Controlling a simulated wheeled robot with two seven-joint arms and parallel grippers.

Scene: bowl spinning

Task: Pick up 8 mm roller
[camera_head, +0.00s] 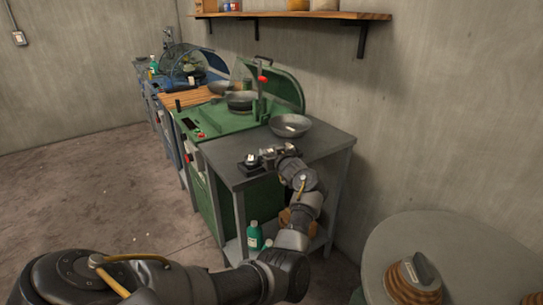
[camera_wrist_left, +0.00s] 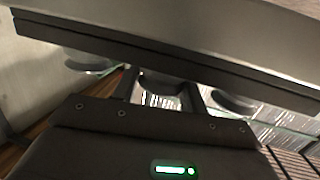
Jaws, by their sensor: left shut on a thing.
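My left gripper (camera_head: 266,154) is over the near left edge of the grey metal table (camera_head: 318,146), at a small dark holder (camera_head: 249,168) with pale metal pieces on it. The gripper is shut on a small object. In the left wrist view, a small grey piece (camera_wrist_left: 164,88) shows between the fingers; I take it for the 8 mm roller, but its size cannot be read. In the head view the gripper hides most of it. My right gripper is not in view.
A metal bowl (camera_head: 290,126) sits on the table's far side. A green machine (camera_head: 215,120) with a lever stands behind it. A green bottle (camera_head: 254,235) stands on the shelf below. A grey round stand (camera_head: 450,240) is at right.

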